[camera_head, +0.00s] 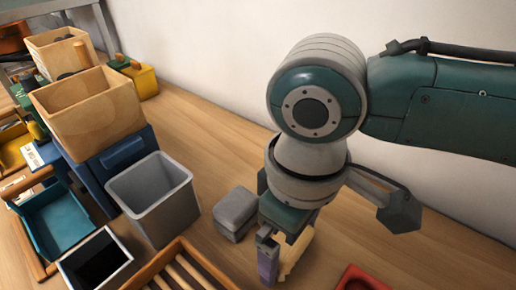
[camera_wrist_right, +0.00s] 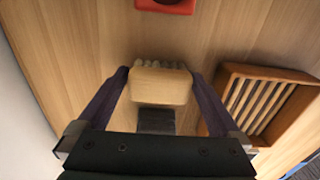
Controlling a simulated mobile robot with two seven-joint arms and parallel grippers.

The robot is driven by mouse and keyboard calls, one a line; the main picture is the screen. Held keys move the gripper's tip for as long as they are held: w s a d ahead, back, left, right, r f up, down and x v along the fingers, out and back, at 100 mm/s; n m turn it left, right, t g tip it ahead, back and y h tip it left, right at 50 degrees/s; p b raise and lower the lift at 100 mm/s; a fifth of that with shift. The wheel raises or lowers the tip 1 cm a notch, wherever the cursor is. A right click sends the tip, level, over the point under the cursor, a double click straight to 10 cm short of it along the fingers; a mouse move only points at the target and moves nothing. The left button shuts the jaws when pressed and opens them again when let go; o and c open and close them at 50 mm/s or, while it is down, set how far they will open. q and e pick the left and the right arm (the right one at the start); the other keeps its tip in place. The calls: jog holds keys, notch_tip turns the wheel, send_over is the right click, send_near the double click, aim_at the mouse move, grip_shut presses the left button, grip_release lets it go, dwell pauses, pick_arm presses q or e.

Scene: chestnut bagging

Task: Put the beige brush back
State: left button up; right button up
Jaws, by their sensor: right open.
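The beige brush (camera_wrist_right: 160,85) lies between the two fingers of my right gripper (camera_wrist_right: 158,76) in the right wrist view, its pale bristles toward the top of the picture. The fingers stand apart at its two ends, and the gripper is open. In the head view the right gripper (camera_head: 279,252) points down low over the table, with part of the beige brush (camera_head: 298,252) showing beside a purple finger. The rest of the brush is hidden there by the gripper. My left gripper is not in view.
A grey block (camera_head: 236,213) stands close left of the right gripper. A slatted wooden rack (camera_wrist_right: 268,98) and a red dish (camera_wrist_right: 165,5) are nearby. A grey bin (camera_head: 151,199), a black-lined container (camera_head: 96,262) and wooden boxes (camera_head: 88,108) crowd the left. The table right of the gripper is mostly clear.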

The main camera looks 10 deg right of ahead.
notch_tip(320, 180, up, 12)
jog(key=p, duration=0.3)
jog(key=s+a+f+t+y, duration=0.1)
jog(key=s+a+f+y, duration=0.2)
jog(key=s+a+y, duration=0.15)
jog(key=s+d+f+m+t+h, duration=0.1)
jog(key=s+d+m+h, duration=0.1)
jog(key=d, duration=0.5)
jog(key=s+d+m+t+h, duration=0.1)
jog(key=s+d+m+h, duration=0.1)
jog(key=s+d, duration=0.3)
jog(key=shift+s+d+f+m+t, duration=0.3)
jog(key=shift+d+f+m, duration=0.1)
jog(key=shift+d+m, duration=0.45)
notch_tip(320, 180, up, 45)
jog(key=p, duration=4.4)
jog(key=shift+p, duration=0.3)
